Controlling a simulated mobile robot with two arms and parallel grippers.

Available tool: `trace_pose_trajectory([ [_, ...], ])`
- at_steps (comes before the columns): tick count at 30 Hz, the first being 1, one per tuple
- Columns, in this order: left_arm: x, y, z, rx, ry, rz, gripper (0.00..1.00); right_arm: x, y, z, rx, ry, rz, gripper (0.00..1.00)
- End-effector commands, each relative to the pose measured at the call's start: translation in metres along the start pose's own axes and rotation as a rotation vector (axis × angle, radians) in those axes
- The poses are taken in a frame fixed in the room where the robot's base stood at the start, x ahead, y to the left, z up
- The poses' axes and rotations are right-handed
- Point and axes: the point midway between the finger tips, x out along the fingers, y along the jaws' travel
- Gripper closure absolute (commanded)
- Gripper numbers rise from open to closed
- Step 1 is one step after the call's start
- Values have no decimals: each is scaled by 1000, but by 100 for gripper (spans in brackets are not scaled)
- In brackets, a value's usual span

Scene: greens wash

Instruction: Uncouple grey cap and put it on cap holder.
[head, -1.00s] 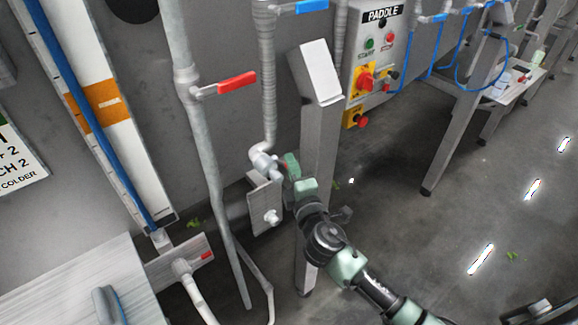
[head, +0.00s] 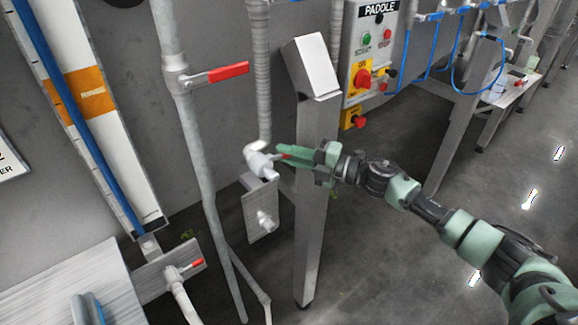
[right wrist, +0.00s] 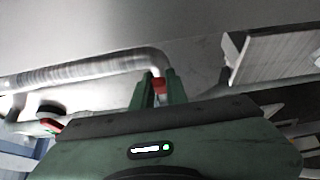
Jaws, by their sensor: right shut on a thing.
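My right gripper (head: 281,158) reaches from the right to the pale grey pipe elbow (head: 256,158) at the foot of a ribbed hose. Its green fingers are shut on a small red lever (right wrist: 159,85) beside that elbow. The elbow's pale end lies just left of the fingertips; I cannot tell the grey cap apart from it. Below it, a metal plate (head: 256,205) carries a pale round stub (head: 265,221); it may be the cap holder. The bent pipe (right wrist: 148,56) also shows in the right wrist view, beyond the fingers. My left gripper is not in view.
A steel post (head: 312,215) stands close behind my right gripper. A vertical pipe with a red handle (head: 228,72) is to the left. A control box (head: 366,50) labelled PADDLE hangs to the upper right. A steel table (head: 75,285) is at lower left. The floor at right is open.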

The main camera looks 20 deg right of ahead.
Motion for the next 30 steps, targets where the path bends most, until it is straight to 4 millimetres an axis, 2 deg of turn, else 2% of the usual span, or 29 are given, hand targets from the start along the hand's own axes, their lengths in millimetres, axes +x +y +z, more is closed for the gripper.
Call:
trace_pose_trajectory([
  [1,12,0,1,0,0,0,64,1,-5,3,-4,25,0,100],
  [9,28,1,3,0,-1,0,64,5,-2,5,-2,126,0,100],
  [26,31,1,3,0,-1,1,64,6,0,4,-1,155,-1,100],
  [27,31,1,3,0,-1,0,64,6,0,4,-1,155,-1,78],
  [29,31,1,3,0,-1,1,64,6,0,4,-1,155,-1,64],
  [30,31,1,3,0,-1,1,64,6,0,4,-1,155,0,64],
])
